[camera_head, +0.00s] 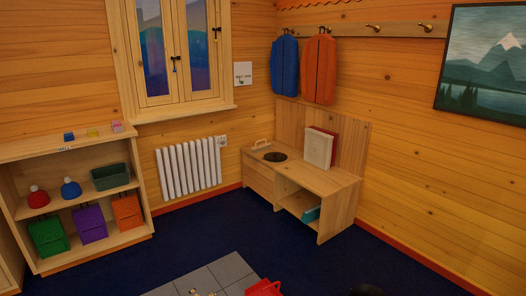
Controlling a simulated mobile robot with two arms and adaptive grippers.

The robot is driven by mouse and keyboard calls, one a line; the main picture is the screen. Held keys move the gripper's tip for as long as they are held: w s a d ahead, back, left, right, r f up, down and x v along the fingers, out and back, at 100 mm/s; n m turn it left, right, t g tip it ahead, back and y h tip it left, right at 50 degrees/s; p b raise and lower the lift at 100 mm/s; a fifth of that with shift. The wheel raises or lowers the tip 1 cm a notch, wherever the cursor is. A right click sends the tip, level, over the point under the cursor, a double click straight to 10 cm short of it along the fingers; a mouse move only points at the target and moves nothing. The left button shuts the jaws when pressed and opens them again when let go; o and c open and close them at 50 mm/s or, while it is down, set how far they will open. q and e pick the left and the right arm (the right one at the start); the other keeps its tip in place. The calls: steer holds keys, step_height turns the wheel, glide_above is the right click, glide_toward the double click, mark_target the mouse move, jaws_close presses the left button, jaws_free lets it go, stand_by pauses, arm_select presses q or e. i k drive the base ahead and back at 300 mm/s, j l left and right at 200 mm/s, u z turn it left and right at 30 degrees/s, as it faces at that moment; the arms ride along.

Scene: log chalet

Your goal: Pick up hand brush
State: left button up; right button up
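I cannot make out a hand brush for certain. A small pale wooden piece (262,144) lies at the left end of the wooden bench (335,185), beside a dark round shape (275,156); it is too small to tell what it is. A red object (264,288) is cut off by the bottom edge, on or by the grey tiles. A dark rounded shape at the bottom right is also cut off and unclear. Neither of my grippers can be made out.
A shelf (75,145) with hats, a green bin (110,177) and coloured bags stands left. A white radiator (188,167) is under the window. Books (318,149) stand on the bench. Blue carpet (290,245) lies open before the bench; grey tiles (228,269) hold small items.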

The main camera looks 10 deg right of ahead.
mark_target(262, 147)
steer(key=i+j+u, duration=0.3)
steer(key=i, duration=0.55)
steer(key=i+u, duration=0.35)
steer(key=i, duration=0.55)
steer(key=i+l+u, duration=0.15)
steer(key=i+u, duration=0.15)
steer(key=i, duration=0.6)
steer(key=i+l+z, duration=0.15)
steer(key=i+z, duration=0.3)
steer(key=i, duration=0.2)
steer(key=i+j+z, duration=0.1)
steer(key=i+z, duration=0.35)
steer(key=i, duration=0.2)
steer(key=i+j+z, duration=0.3)
steer(key=i+z, duration=0.15)
steer(key=i, duration=0.15)
